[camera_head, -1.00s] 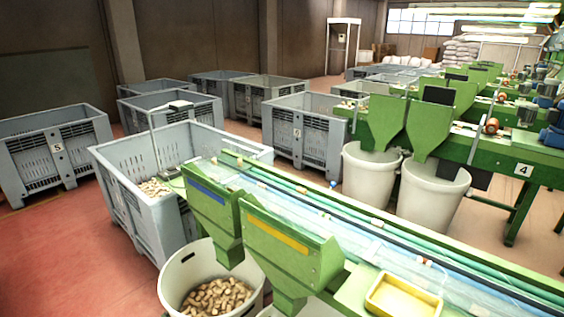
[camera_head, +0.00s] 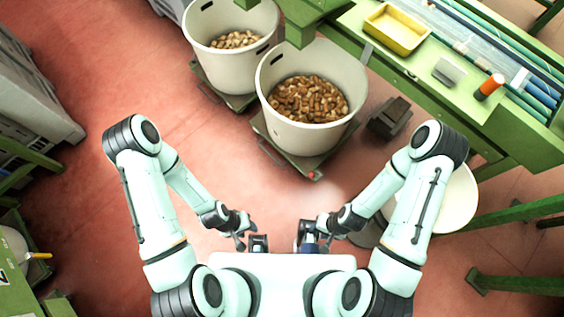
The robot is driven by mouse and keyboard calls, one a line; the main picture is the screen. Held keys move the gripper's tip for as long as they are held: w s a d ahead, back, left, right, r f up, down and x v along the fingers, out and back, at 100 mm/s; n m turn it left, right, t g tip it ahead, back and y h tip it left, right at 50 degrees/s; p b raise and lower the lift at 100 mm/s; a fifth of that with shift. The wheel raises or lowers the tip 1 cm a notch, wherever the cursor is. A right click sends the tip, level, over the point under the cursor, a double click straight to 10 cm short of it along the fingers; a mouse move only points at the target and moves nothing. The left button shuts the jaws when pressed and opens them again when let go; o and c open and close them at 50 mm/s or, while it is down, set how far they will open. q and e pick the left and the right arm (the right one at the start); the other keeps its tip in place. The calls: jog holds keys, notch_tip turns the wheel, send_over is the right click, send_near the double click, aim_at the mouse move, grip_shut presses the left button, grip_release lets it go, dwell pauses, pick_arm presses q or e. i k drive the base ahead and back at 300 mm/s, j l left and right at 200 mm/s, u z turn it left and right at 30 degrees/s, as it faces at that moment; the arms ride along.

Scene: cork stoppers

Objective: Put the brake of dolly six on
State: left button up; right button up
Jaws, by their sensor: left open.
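Two white tubs of corks stand on low green dollies in the head view. The nearer tub (camera_head: 300,128) is on the nearer dolly (camera_head: 300,170), which has a small red part (camera_head: 313,175) at its front corner. The farther tub (camera_head: 222,62) is on another dolly (camera_head: 236,101) behind and to the left. No number six is readable on either dolly, and I cannot tell the brake's state. My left gripper (camera_head: 243,238) is open, low in front of my body and apart from the dollies. My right gripper (camera_head: 318,236) is beside it, its jaws too small to read.
A green bench (camera_head: 420,80) with a yellow tray (camera_head: 396,29) and an orange cylinder (camera_head: 489,87) runs along the upper right. A dark pedal-like box (camera_head: 390,117) is right of the nearer tub. A grey crate (camera_head: 40,100) stands left. Red floor between is clear.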

aim_at(311, 174)
jog(key=k, duration=0.15)
jog(key=k+z, duration=0.45)
jog(key=i+j+z, duration=0.15)
jog(key=j, duration=0.4)
jog(key=i+j+z, duration=0.15)
jog(key=j, duration=0.45)
jog(key=j+z, duration=0.15)
jog(key=j, duration=0.4)
jog(key=i+j+z, duration=0.1)
jog(key=j, duration=0.55)
